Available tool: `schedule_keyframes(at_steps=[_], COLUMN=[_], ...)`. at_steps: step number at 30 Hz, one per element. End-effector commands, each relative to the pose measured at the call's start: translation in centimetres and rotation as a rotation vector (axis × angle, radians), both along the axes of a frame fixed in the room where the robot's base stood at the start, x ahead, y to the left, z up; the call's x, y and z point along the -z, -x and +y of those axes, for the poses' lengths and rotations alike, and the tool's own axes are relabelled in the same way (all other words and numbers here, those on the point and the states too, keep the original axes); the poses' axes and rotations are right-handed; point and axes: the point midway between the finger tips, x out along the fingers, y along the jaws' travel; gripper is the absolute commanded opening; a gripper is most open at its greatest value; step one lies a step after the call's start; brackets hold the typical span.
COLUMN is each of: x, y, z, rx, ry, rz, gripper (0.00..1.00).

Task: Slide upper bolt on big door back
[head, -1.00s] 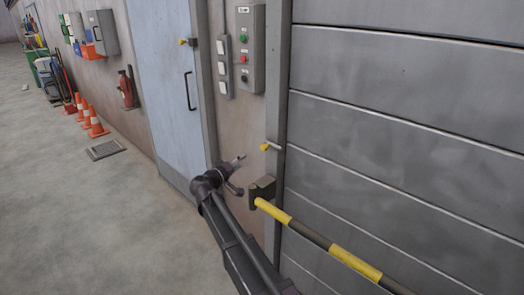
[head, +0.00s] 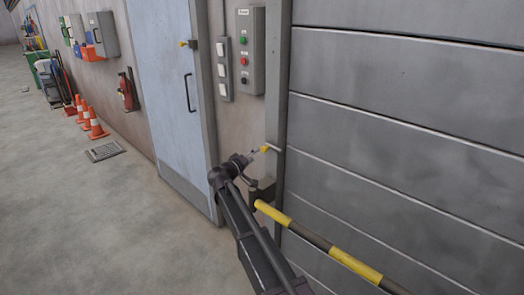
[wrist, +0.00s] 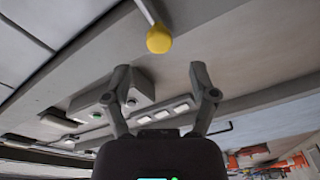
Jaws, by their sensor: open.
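The bolt on the big door (head: 400,125) shows as a yellow knob (head: 264,149) on a thin pale rod at the door's left edge, above a striped bar. In the wrist view the yellow knob (wrist: 159,39) hangs just beyond my fingertips, roughly centred between them, with its rod running up out of the picture. My gripper (head: 260,167) is open and empty, close to the knob and a little below it in the head view. In the wrist view both fingers of my gripper (wrist: 160,68) stand apart with nothing between them.
A yellow-and-black bar (head: 320,245) crosses the big door close below my gripper. A control box (head: 250,50) and switches (head: 223,68) are on the wall above.

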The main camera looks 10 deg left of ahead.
Motion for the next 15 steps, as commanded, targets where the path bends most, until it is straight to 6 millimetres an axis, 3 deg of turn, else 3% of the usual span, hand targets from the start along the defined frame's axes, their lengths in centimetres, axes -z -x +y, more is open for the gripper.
schedule_keyframes(at_steps=[6, 15], x=[0.0, 0.0], y=[-3.0, -5.1], z=[-1.7, -3.1], rx=[0.002, 0.001], ry=[0.0, 0.0], rz=[0.0, 0.0], gripper=[0.74, 0.74])
